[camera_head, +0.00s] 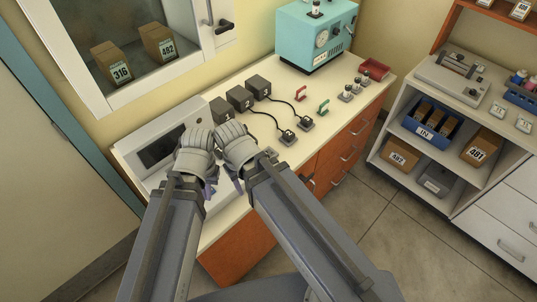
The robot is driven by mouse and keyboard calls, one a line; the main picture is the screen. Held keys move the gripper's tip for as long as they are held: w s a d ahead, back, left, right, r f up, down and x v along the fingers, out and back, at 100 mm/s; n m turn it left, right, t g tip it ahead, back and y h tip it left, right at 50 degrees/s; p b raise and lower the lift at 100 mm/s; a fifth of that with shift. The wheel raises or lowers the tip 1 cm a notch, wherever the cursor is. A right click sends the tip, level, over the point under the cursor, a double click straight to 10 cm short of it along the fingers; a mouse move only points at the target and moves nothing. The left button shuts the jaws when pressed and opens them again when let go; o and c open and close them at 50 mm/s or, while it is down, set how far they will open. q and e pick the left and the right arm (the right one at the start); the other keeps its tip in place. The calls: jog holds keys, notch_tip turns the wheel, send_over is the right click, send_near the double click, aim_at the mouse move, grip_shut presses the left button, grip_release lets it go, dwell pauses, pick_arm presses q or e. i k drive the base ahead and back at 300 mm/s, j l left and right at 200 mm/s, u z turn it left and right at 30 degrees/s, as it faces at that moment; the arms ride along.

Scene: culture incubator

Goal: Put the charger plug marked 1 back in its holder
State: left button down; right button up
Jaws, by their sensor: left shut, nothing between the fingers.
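Three black charger boxes stand in a row on the cream counter: a near one (221,110), a middle one (240,98) and a far one (259,87). Dark cables run to two plugs in small grey holders, a nearer plug (288,136) and a farther plug (305,123). A small grey part (270,152) shows beside my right forearm, perhaps another holder. I cannot make out a plug marked 1; my arms hide that part of the counter. My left gripper (210,192) is shut and empty over the counter's near end. My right gripper (238,186) is close beside it, its fingers mostly hidden.
A white device with a dark window (160,150) stands left of my grippers. A teal machine (314,38) is at the far end, with red (300,93) and green (323,107) clips, small vials (350,91) and a red tray (375,68). White shelving (393,113) stands right, across open floor.

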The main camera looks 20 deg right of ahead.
aim_at(217, 152)
jog(key=l+u, duration=0.3)
jog(key=u, duration=0.15)
jog(key=l+u, duration=0.35)
jog(key=u, duration=0.15)
